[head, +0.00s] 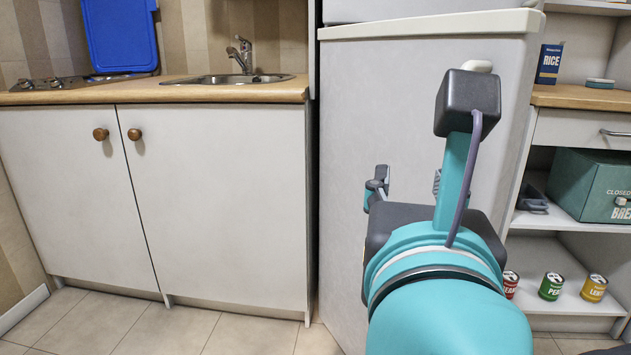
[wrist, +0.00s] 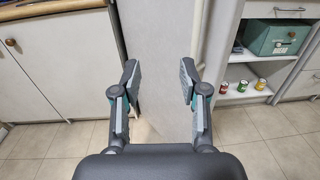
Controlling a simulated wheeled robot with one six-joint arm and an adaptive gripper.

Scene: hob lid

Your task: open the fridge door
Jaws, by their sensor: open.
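The fridge door (head: 400,110) is a plain light grey panel with a white top edge, right of the sink cupboard. It looks shut. In the wrist view the door (wrist: 155,35) fills the middle, behind the fingers. A pale vertical strip (wrist: 201,32) runs along its right side; I cannot tell if it is a handle or the door's edge. A small white knob-like end (head: 478,66) shows above my wrist camera housing. My gripper (wrist: 158,78) is open and empty in front of the door. In the head view my arm hides much of the door and the gripper (head: 408,181).
A white cupboard (head: 215,190) with wooden knobs stands left under a sink (head: 228,79). A blue lid (head: 120,35) stands upright by the hob. Open shelves at right hold a green box (head: 592,185) and several cans (head: 551,286). Tiled floor is clear at lower left.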

